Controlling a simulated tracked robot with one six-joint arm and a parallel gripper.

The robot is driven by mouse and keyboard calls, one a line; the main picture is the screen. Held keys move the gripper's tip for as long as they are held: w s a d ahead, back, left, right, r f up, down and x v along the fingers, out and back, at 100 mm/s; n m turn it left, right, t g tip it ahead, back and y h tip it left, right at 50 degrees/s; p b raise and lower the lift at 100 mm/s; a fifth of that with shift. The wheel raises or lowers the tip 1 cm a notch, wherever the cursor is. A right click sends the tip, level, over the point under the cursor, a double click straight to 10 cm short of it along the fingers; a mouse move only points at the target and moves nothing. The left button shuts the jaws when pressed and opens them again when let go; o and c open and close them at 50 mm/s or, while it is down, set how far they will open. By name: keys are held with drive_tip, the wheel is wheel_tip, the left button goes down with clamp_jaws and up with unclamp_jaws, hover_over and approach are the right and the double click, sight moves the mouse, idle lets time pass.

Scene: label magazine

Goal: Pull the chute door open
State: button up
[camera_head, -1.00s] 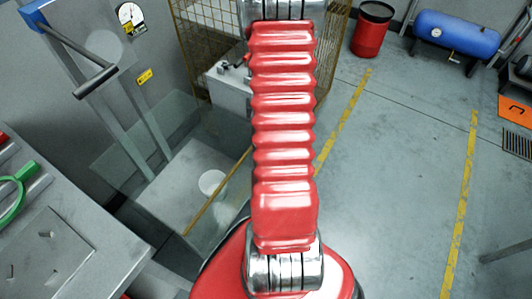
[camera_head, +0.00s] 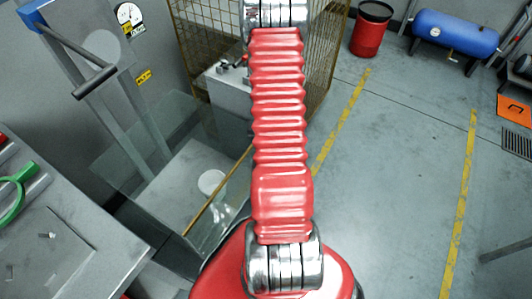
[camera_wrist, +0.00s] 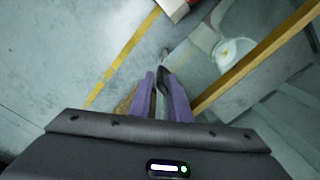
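The chute door appears to be the slanted grey panel (camera_head: 62,42) with blue edging at the upper left of the head view. My gripper (camera_wrist: 159,76) shows in the wrist view with two purple fingers a little apart. A dark shape shows between and beyond the tips; it seems to be background. The door and handle are not in the wrist view. The head view does not show my gripper.
A clear glass-like box (camera_head: 150,165) with a white round item (camera_head: 211,182) stands below the panel. A wire cage (camera_head: 325,45) stands behind my arm.

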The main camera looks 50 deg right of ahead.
drive_tip(key=shift+f, duration=1.55)
clamp_jaws()
